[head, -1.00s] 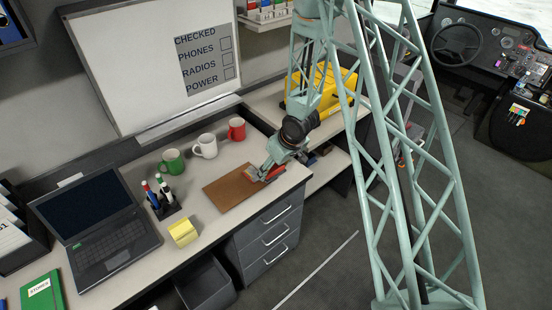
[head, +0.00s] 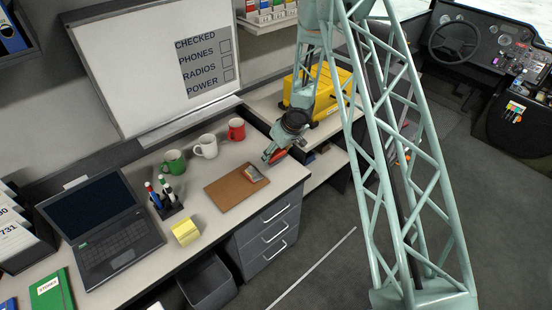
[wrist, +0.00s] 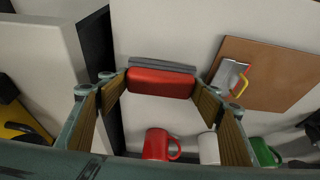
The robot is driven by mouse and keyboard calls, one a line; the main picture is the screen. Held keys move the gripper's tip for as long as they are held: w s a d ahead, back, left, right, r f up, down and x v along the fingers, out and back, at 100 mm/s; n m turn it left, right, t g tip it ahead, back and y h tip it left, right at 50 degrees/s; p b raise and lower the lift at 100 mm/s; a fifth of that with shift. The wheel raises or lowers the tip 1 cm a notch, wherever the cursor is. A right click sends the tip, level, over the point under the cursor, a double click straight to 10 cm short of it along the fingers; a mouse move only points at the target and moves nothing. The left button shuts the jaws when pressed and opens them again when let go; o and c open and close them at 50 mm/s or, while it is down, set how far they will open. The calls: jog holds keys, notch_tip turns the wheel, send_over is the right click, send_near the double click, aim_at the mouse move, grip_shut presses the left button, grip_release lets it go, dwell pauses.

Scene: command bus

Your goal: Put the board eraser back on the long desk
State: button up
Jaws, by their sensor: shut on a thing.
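The board eraser (wrist: 160,84) is a red block with a grey side. In the wrist view it sits between the two wood-coloured pads of my gripper (wrist: 162,92), which is shut on it. In the head view my gripper (head: 272,158) and the red eraser (head: 278,156) show over the right end of the long desk (head: 222,228), right of the red mug. I cannot tell whether the eraser touches the desktop. My wrist hides part of the gripper.
A brown clipboard (head: 228,192) with a metal clip lies left of my gripper. A red mug (head: 236,129), a white mug (head: 206,146) and a green mug (head: 174,162) stand behind it. A yellow case (head: 330,95) stands on the shelf beyond. Bare desktop lies beside the clipboard.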

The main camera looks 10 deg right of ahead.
aim_at(276, 159)
dwell(0.3)
jog(key=shift+f+b, duration=0.85)
jog(key=shift+f, duration=0.95)
jog(key=o, duration=0.8)
jog(key=shift+f, duration=0.1)
jog(key=shift+c, duration=0.2)
jog(key=p+v, duration=0.3)
jog(key=v, duration=0.9)
jog(key=shift+r, duration=0.2)
